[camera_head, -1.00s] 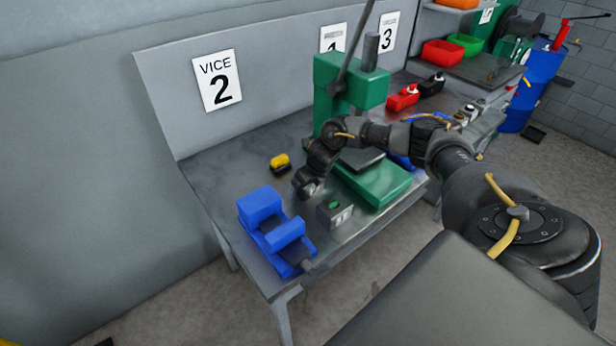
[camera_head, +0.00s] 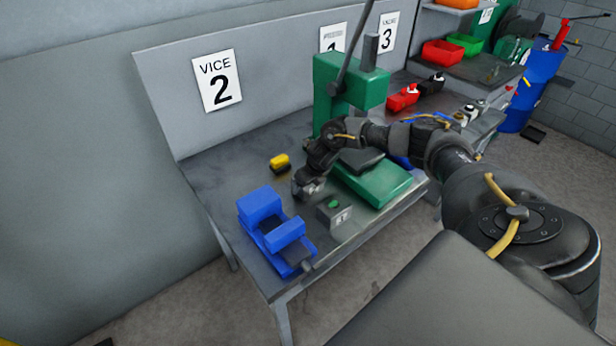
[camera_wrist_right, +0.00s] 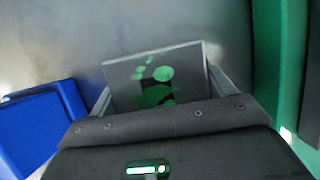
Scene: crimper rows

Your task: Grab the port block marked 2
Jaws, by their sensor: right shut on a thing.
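A grey port block (camera_head: 327,217) with a green top patch stands on the grey workbench, between the blue vice and the green press. Its small white label is too blurred to read. My right gripper (camera_head: 314,194) comes down at the block's far-left side. In the right wrist view the block (camera_wrist_right: 190,63) shows green round spots on its face and sits between the two fingers (camera_wrist_right: 158,90), which are shut on it. The block still appears to be at the bench top. My left gripper is not in view.
The blue vice (camera_head: 262,208) is close on the left, and the green press (camera_head: 375,185) is close on the right. A yellow and black object (camera_head: 281,162) lies behind. A "VICE 2" sign (camera_head: 218,80) hangs on the back panel. Bare bench lies at the left back.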

